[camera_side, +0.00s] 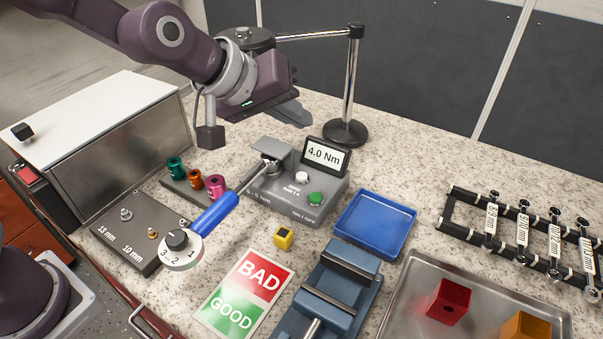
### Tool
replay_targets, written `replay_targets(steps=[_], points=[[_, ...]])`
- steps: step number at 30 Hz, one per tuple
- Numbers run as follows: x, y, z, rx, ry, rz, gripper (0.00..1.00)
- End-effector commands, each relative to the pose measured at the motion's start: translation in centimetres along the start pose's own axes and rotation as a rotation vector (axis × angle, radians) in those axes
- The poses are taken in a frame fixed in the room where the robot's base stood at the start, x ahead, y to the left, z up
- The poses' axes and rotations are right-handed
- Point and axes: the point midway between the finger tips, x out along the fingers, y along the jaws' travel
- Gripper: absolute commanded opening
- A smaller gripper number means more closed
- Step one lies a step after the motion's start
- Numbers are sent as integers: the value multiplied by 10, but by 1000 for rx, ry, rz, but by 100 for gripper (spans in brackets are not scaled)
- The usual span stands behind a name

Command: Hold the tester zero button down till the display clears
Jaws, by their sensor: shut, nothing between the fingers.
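The torque tester (272,194) is a grey box on the speckled bench. Its tilted display (324,156) reads 4.0 Nm. The white zero button (302,177) sits on the tester's top, below the display, with the green on/off button (315,199) in front of it. A torque wrench with a blue handle (215,214) runs from the tester's left side toward the dial at lower left. My gripper (303,121) is shut and empty. It hangs above and behind the tester, apart from the zero button. Nothing covers the button or the display.
A lamp stand (345,132) rises just behind the display. A blue tray (375,224) lies right of the tester. Coloured sockets (195,180) stand to the left.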

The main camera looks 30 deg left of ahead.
Motion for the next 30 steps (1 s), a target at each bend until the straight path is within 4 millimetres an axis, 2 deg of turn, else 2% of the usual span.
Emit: replay_targets(steps=[18, 30], points=[[54, -40, 40, 0, -4, -3, 0], [60, -44, 45, 1, -3, 0, 0]])
